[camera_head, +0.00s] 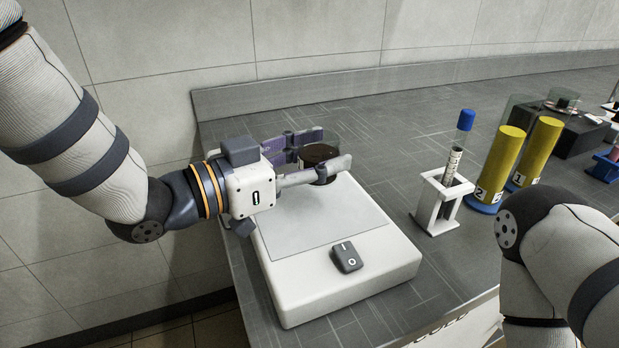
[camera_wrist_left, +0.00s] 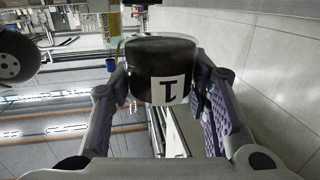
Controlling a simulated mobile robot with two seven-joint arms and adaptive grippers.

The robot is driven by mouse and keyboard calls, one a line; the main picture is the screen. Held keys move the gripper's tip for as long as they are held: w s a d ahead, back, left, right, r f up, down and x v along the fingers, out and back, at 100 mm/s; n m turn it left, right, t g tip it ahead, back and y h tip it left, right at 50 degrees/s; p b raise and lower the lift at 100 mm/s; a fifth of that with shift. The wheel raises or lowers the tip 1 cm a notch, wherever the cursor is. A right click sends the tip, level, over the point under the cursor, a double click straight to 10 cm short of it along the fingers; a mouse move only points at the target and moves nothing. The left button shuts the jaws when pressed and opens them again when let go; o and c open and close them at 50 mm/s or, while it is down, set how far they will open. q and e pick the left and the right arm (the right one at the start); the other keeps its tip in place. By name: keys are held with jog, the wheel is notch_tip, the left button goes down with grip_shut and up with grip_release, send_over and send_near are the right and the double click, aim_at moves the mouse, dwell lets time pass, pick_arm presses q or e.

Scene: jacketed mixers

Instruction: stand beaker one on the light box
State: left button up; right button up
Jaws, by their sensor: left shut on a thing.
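Beaker one (camera_head: 319,154), a short glass with dark contents, is held between the fingers of my left gripper (camera_head: 334,148). In the left wrist view the beaker (camera_wrist_left: 160,62) shows its white label with an inverted 1, and a finger lies on each side of it. The light box (camera_head: 392,268) is a white slab with a pale panel on the grey bench. The gripper and beaker are over its far end. I cannot tell whether the beaker's base touches the box; the lower finger hides part of it. My right gripper is out of view.
A dark switch-like piece (camera_head: 347,257) sits on the light box's near part. To the right stand a white rack (camera_head: 437,205) with a blue-capped tube and two yellow cylinders (camera_head: 500,163) on blue bases. A black block (camera_head: 574,133) is farther right. The wall is behind.

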aim_at(310, 183)
pick_arm(q)
jog(key=shift+a+f, duration=0.25)
jog(key=shift+f, duration=0.05)
jog(key=f, duration=0.4)
jog(key=shift+a+b, duration=0.35)
jog(key=shift+b, duration=0.05)
jog(key=shift+r, duration=0.2)
jog(key=shift+f, duration=0.2)
jog(key=o, duration=1.3)
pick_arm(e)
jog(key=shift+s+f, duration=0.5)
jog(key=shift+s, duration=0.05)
